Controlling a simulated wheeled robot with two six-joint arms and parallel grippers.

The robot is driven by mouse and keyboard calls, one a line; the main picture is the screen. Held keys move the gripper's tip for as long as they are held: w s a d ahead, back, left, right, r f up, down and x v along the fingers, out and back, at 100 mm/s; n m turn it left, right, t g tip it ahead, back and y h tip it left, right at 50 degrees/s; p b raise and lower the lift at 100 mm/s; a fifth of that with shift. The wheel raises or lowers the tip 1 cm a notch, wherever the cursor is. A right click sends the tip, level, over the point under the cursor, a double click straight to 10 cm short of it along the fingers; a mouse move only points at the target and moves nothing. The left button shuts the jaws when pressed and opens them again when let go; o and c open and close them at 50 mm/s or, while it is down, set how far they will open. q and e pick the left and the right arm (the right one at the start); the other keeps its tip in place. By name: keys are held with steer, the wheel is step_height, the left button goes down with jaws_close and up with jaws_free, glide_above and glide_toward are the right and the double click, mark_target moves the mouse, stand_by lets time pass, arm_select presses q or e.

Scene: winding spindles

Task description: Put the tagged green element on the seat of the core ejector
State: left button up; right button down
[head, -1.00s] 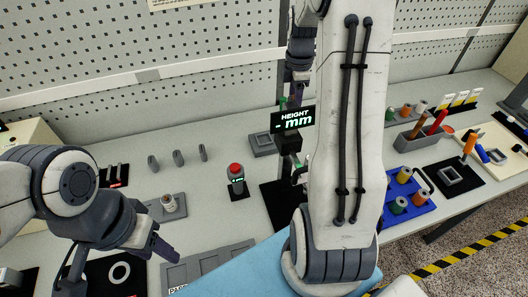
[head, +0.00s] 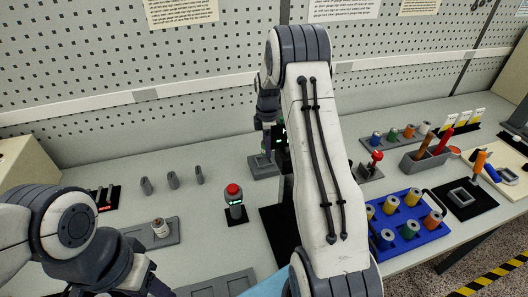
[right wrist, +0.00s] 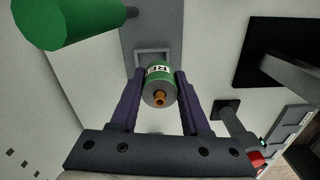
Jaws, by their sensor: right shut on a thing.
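The green element (right wrist: 159,84) has a white tag, a grey end and a brass-coloured core. My right gripper (right wrist: 162,82) is shut on it, one purple finger on each side. Beyond it in the right wrist view, a grey square frame, the seat (right wrist: 152,53), stands on a grey plate. I cannot tell whether element and seat touch. In the head view the right gripper (head: 267,138) is over the plate (head: 262,172), and my right arm hides much of the ejector. My left gripper (head: 150,291) is cut off at the bottom edge.
A large green cylinder (right wrist: 68,20) on a dark rod is close by in the wrist view. A red-topped post (head: 234,200) stands left of a black mat (head: 274,232). A blue tray (head: 385,240) of spools is at right. A spool (head: 160,228) sits on another grey plate.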

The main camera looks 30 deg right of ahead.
mark_target(264, 162)
steer(key=shift+w+a+f, duration=0.2)
steer(key=shift+w+f, duration=0.2)
steer(key=shift+w, duration=0.3)
step_height(264, 162, down, 3)
steer(key=shift+f+p, duration=0.15)
steer(key=shift+p, duration=0.7)
steer(key=shift+f, duration=0.4)
steer(key=shift+f, duration=0.1)
steer(key=shift+c, duration=1.9)
jaws_free()
